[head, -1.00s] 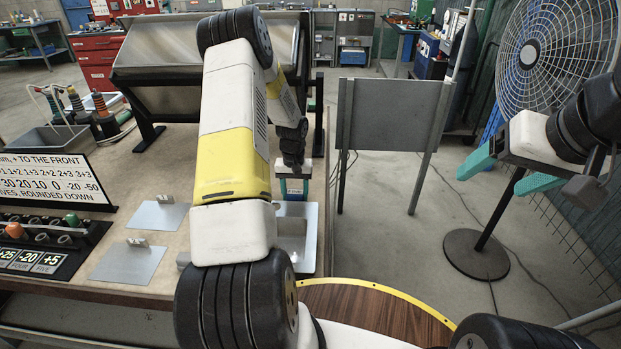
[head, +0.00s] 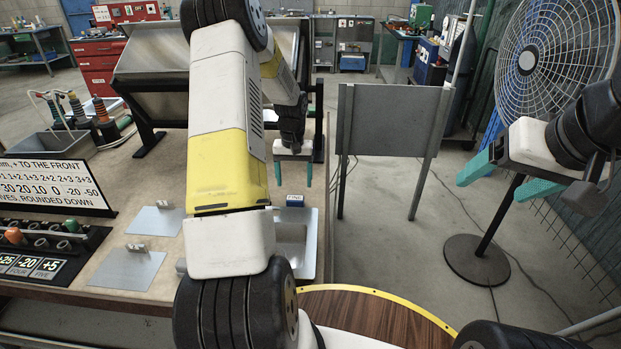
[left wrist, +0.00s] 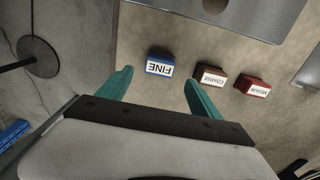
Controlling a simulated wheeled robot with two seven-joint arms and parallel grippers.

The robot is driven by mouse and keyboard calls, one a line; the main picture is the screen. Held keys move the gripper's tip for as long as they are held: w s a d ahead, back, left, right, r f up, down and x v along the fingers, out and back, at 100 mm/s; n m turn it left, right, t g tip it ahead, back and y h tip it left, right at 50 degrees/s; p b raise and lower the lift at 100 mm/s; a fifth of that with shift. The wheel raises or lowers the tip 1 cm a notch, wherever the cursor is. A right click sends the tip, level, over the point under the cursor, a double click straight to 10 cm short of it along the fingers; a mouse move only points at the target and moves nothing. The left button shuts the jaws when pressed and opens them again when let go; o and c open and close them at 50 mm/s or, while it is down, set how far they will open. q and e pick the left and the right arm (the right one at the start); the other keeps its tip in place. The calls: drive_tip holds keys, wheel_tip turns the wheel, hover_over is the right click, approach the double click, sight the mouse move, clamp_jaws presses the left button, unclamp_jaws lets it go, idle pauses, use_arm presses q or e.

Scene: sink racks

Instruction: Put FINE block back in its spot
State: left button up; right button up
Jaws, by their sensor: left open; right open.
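The blue FINE block (left wrist: 160,65) lies on the bench top in the left wrist view, its white label upside down there. It also shows in the head view (head: 295,200), just behind the sink basin. My left gripper (head: 293,180) is open and empty, above and apart from the block. In the left wrist view its teal fingers (left wrist: 160,82) are spread, with the block ahead of the gap between them. My right gripper (head: 502,182) is open and empty at the right, over the floor. No marked spot for the block can be made out.
Red-brown COARSE (left wrist: 209,76) and MEDIUM (left wrist: 253,86) blocks sit beside the FINE block, close to my left gripper's finger. A metal basin (head: 310,245) lies at the bench's right end. The fan (head: 560,50) stands behind my right gripper.

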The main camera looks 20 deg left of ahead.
use_arm(q)
drive_tip(key=s+d+r+t, duration=0.1)
drive_tip(key=s+d+r, duration=0.15)
drive_tip(key=r, duration=0.45)
drive_tip(key=s+d+r+m+t, duration=0.1)
drive_tip(key=s+d+r, duration=0.15)
drive_tip(key=r, duration=0.45)
drive_tip(key=s+d+r+t, duration=0.1)
drive_tip(key=s+d+r, duration=0.1)
drive_tip(key=s+r, duration=0.35)
drive_tip(key=s+d+r+m+t+h, duration=0.1)
drive_tip(key=s+d+r, duration=0.3)
drive_tip(key=s, duration=0.4)
drive_tip(key=s+d+r+m+t+h, duration=0.1)
drive_tip(key=s+d+r, duration=0.3)
drive_tip(key=s, duration=0.5)
drive_tip(key=shift+r+t, duration=0.55)
drive_tip(key=shift+t, duration=0.05)
